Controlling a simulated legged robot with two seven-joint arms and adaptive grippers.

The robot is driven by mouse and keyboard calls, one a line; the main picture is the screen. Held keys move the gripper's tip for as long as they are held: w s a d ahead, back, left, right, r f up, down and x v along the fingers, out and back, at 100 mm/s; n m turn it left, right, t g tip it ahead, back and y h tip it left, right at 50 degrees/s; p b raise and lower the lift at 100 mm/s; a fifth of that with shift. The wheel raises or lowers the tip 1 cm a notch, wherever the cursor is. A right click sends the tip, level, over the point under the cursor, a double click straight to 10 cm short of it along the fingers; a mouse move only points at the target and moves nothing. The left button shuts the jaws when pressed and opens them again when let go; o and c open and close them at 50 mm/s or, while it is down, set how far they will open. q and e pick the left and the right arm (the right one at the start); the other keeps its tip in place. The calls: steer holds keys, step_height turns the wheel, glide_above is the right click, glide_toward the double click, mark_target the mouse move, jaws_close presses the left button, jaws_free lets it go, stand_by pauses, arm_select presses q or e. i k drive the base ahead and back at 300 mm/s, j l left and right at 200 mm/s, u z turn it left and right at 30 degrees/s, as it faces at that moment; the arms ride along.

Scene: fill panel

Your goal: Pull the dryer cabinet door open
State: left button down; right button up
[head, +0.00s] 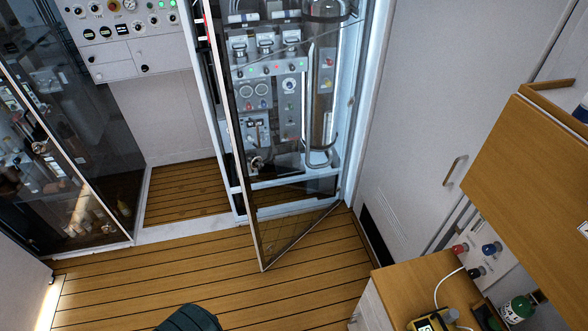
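The dryer cabinet (350,120) stands at the top centre of the head view, with a white frame and valves, gauges and a tall cylinder inside. Its clear glass door (285,237) stands ajar, swung out over the floor. The door's hinged side appears to be on the right, and its free edge is on the left. The bottom corner of that edge is over the wooden floor. The top of the door is cut off by the picture edge, and I cannot make out a handle clearly. Neither of my grippers shows in the head view.
A glass-fronted case (75,160) stands at the left. A grey control panel (125,35) hangs on the wall beside the cabinet. A wooden counter (415,285) and a brown raised panel (520,170) are at the right. The plank floor (200,270) before the door is clear.

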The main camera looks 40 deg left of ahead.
mark_target(211, 9)
steer(key=j+z, duration=0.35)
steer(key=j, duration=0.8)
steer(key=j+z, duration=0.35)
steer(key=j, duration=0.8)
